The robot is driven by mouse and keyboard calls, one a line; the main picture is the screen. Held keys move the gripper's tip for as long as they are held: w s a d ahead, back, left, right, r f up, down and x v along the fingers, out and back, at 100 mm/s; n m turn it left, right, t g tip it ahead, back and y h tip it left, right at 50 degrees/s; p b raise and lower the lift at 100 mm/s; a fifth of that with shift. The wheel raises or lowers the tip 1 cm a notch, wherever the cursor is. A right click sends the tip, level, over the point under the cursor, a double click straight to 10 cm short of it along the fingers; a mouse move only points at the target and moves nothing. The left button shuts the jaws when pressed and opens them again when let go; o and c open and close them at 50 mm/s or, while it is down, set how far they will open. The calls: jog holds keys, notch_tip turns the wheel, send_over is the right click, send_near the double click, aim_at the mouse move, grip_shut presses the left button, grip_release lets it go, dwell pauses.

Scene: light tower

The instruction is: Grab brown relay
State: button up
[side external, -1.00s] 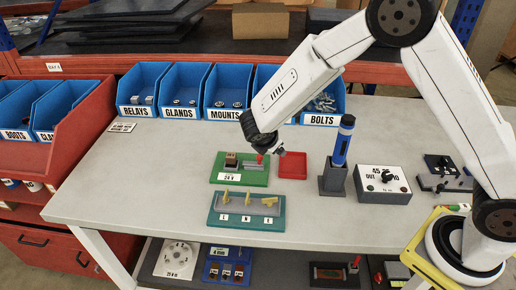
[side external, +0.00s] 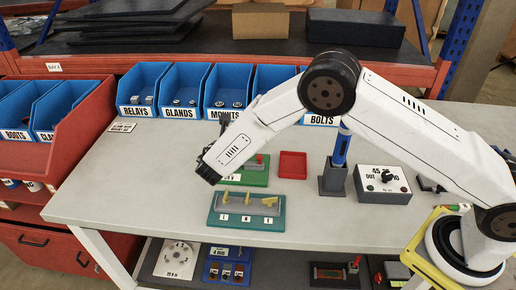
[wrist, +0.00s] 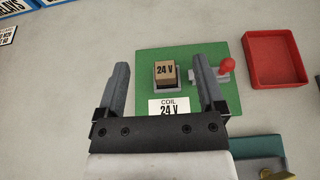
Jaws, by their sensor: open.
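The brown relay (wrist: 165,70) is a small block marked 24 V. It sits in a grey socket on the green board (wrist: 148,92), above a white label reading COIL 24 V. In the wrist view my open gripper (wrist: 161,75) has one finger on each side of the relay, with gaps on both sides. Whether the fingertips are down at its height I cannot tell. In the side view my gripper is over the left part of the green board (side external: 255,178), and my arm hides the relay.
A red lever (wrist: 227,65) stands on the board just right of the right finger. A red tray (side external: 293,165) lies to the right. A teal block with yellow pieces (side external: 246,212) is in front. Blue bins (side external: 143,90) line the back.

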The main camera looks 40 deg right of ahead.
jog(key=shift+f, duration=2.65)
jog(key=shift+f, duration=0.5)
jog(key=shift+x, duration=2.55)
grip_shut()
